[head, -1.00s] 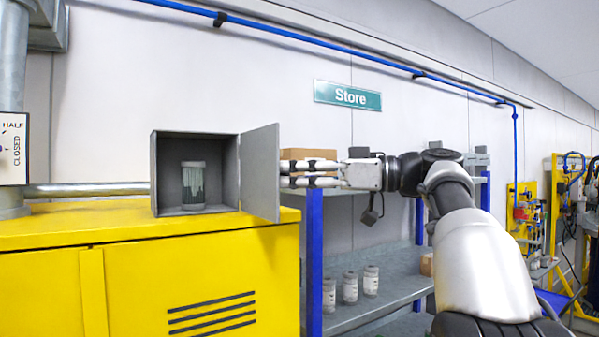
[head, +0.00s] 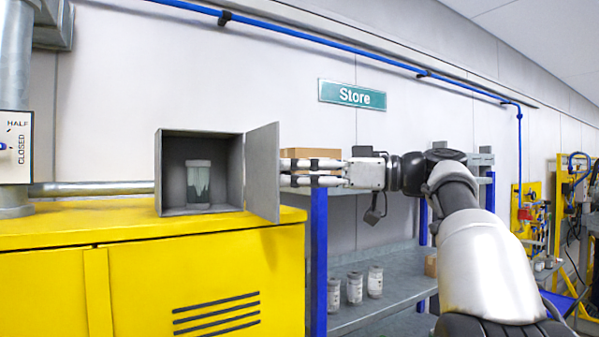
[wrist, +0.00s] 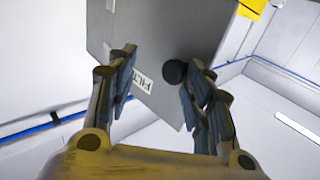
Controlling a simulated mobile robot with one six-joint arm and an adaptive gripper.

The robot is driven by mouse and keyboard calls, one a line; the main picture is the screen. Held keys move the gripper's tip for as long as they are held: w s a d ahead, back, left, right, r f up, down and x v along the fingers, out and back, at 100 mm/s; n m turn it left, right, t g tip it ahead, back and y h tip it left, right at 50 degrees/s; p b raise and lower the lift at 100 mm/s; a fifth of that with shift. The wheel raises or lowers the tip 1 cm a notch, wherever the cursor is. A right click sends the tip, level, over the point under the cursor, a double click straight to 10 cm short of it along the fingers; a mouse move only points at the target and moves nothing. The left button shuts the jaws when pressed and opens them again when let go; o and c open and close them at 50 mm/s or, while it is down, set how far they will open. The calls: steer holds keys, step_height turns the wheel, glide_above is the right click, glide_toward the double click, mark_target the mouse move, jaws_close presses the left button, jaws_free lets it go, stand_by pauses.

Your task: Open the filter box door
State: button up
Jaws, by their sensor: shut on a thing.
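The grey filter box (head: 200,134) stands on the yellow cabinet with its front open. A pale jar with a dark lower part (head: 199,184) is inside it. The filter box door (head: 263,172) is swung out at the box's right side, and its label, partly hidden, reads "FILT" in the wrist view (wrist: 143,82). My gripper (head: 284,172) reaches in from the right and is shut on the door. In the wrist view its fingers (wrist: 155,78) stand either side of the label and a round black knob (wrist: 174,71); the exact contact is hard to see.
The yellow cabinet (head: 140,270) fills the lower left. A shelf rack (head: 390,285) with several jars and a cardboard box (head: 312,155) stands behind and below my arm. A pipe (head: 90,188) runs behind the box on the left.

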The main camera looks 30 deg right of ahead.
steer(key=v, duration=1.2)
